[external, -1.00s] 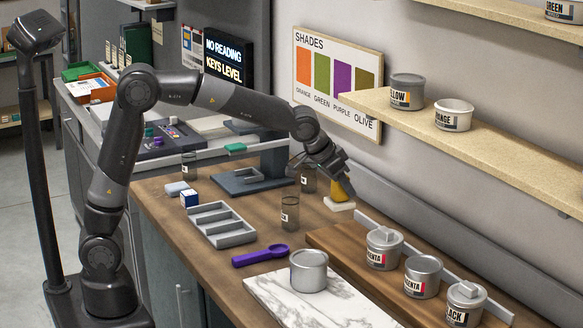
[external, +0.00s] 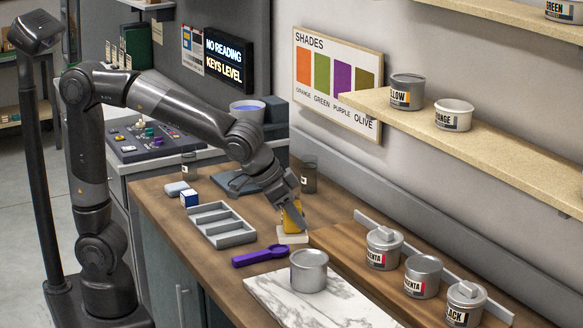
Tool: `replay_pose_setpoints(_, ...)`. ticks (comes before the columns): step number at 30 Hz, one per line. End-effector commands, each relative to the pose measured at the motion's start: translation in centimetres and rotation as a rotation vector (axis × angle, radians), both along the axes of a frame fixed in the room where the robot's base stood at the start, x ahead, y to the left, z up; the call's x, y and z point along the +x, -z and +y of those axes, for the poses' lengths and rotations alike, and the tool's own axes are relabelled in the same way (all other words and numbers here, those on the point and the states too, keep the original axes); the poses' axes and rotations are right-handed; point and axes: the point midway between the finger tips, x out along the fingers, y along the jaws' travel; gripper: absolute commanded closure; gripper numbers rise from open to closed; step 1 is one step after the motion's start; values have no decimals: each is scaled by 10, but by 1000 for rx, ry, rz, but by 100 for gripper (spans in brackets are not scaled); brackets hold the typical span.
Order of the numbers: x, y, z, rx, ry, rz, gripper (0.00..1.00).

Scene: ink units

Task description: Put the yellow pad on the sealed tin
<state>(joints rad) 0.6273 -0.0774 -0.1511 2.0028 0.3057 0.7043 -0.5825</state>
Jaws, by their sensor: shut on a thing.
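My gripper (external: 288,203) is shut on the yellow pad (external: 293,218), which has a pale, flat base (external: 292,238). It is held over the wooden bench, behind the marble slab; I cannot tell whether the base touches the bench. A plain grey tin (external: 309,272) with a flat top stands upright on the marble slab, in front and slightly right of the pad. Several labelled tins stand on the wooden board: a magenta tin with a grey block on top (external: 383,250), a flat-topped magenta tin (external: 423,278) and a black-labelled tin with a block (external: 466,305). No label names the sealed tin.
The marble slab (external: 262,288) has bare room around the plain tin. A purple scoop (external: 260,256) and grey tray (external: 222,231) lie left of the pad. A wall shelf (external: 500,162) with tins overhangs the right side.

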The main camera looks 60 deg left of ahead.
Motion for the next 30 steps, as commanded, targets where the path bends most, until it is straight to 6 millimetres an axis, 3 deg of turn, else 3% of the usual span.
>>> replay_pose_setpoints(6, 44, 31, 25, 1, -4, 2, 89)
replay_pose_setpoints(12, 66, 44, 37, 0, -1, -1, 89)
replay_pose_setpoints(17, 68, 54, 38, 2, 0, 1, 89)
replay_pose_setpoints(24, 68, 85, 38, 1, 1, 1, 89)
replay_pose_setpoints(30, 68, 86, 38, -1, -1, -1, 89)
